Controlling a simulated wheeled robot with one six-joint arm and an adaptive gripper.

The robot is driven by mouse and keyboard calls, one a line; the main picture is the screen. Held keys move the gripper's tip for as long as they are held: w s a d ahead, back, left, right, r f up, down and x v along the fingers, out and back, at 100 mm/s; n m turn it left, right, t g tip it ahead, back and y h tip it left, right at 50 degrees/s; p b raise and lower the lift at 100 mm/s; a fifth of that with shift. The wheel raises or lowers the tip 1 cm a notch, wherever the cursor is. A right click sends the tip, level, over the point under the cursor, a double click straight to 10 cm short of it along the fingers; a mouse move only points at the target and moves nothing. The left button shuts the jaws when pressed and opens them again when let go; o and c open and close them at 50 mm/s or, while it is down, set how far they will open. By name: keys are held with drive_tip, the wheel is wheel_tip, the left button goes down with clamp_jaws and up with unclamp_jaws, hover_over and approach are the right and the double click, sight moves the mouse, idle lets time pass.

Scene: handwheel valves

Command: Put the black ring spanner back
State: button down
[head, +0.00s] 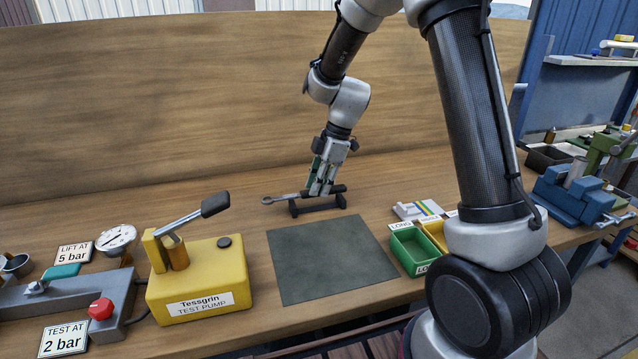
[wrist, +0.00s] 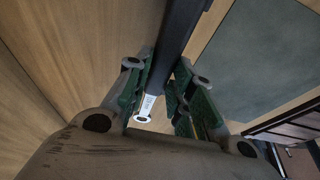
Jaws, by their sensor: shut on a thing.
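The black ring spanner has a grey metal ring end (head: 267,200) and a black handle (head: 338,188). It lies roughly level across the picture, ring end to the left. My gripper (head: 321,190) points down and is shut on it near the handle. In the wrist view the black handle (wrist: 181,30) runs between the green-padded fingers, with a pale metal part (wrist: 148,104) below. A low dark rack (head: 318,208) with raised ends stands on the bench just under the spanner. I cannot tell whether the spanner touches the rack.
A dark grey mat (head: 330,258) lies bare in front of the rack. A yellow test pump (head: 198,280) with a raised lever stands left. Green (head: 412,249) and yellow bins stand right, near my arm. A wooden back panel (head: 200,100) rises behind the bench.

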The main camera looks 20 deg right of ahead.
drive_tip(key=shift+f, duration=0.85)
drive_tip(key=c, duration=0.7)
unclamp_jaws()
drive_tip(key=shift+r, duration=0.1)
drive_tip(key=shift+v, duration=2.9)
